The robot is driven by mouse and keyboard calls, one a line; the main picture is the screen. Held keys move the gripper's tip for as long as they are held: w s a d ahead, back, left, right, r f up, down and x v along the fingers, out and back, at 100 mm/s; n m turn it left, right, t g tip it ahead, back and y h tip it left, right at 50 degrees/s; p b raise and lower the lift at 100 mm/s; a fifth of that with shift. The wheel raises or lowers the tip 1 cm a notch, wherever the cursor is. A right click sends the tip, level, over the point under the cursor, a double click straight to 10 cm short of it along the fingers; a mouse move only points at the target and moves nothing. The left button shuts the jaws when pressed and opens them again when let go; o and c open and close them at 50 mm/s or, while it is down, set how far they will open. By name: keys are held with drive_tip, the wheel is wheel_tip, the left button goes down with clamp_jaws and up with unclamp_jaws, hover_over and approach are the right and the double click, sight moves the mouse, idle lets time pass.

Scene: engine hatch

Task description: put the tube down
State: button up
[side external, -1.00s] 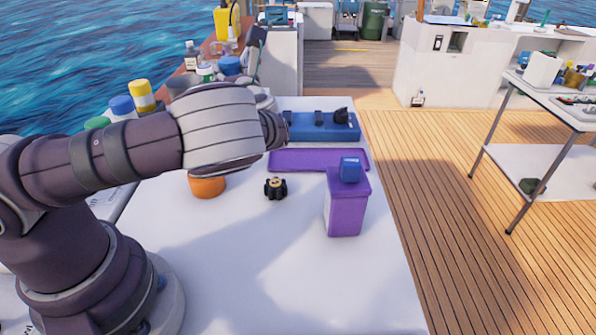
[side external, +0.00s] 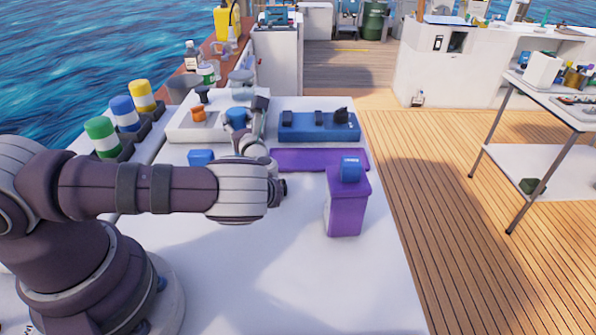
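My gripper (side external: 260,108) is small in the side external view, at the far end of my wrist, above the white table near the left of the blue tray. A blue round piece (side external: 236,118) shows just left of it. I cannot tell whether the gripper holds it or whether the fingers are open. No tube can be made out for certain. My forearm hides part of the table.
A purple bin (side external: 345,213) with a blue piece (side external: 351,169) on top stands at the right. Behind it are a flat purple tray (side external: 310,160) and a blue tray (side external: 318,127). A blue block (side external: 201,157) lies left of my wrist. The front table (side external: 320,285) is clear.

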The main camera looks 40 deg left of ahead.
drive_tip(key=o, duration=0.3)
